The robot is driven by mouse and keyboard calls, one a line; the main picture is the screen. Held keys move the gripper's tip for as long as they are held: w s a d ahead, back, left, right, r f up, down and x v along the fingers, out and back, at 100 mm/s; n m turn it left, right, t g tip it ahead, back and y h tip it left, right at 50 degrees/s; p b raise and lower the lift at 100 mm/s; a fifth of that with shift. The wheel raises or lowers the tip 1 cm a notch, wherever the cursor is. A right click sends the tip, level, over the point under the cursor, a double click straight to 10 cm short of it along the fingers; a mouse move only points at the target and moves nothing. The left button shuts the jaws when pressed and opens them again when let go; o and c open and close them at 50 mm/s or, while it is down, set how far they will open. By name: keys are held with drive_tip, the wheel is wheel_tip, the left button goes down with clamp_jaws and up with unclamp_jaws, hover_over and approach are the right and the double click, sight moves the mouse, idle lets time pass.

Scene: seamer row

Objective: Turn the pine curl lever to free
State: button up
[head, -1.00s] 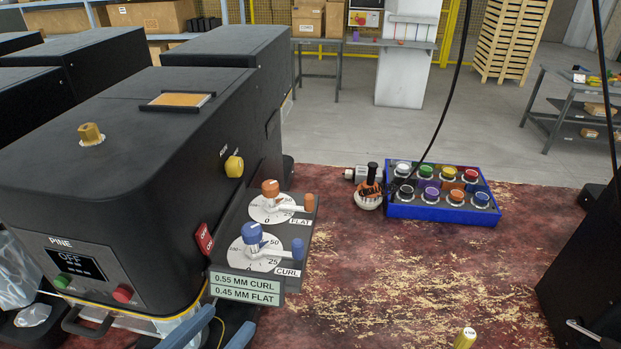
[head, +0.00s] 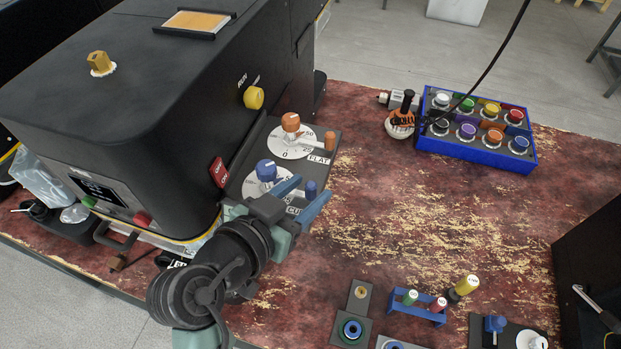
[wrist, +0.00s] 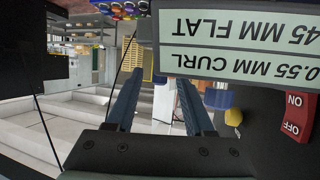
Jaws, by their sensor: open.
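The pine curl lever (head: 311,188) is a small blue-capped lever to the right of the blue curl knob (head: 267,170) and its white dial, on a dark panel of the PINE machine (head: 150,115). My gripper (head: 313,186) is open at the lever, with one blue finger on each side of it in the head view. I cannot tell whether they touch it. The fingers partly hide the dial, the lever's arm and the CURL label. In the wrist view my open fingers (wrist: 157,75) point away beside the upside-down CURL and FLAT size label (wrist: 240,45).
Above the curl dial are the orange flat knob (head: 291,122) and orange flat lever (head: 330,140). A yellow knob (head: 253,97) and red switch (head: 218,171) are on the machine's side. A blue tray (head: 480,157) of coloured jars stands right; the worn red tabletop between is clear.

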drive_tip(key=shift+x, duration=1.05)
drive_tip(key=shift+c, duration=0.3)
clamp_jaws()
idle(0.4)
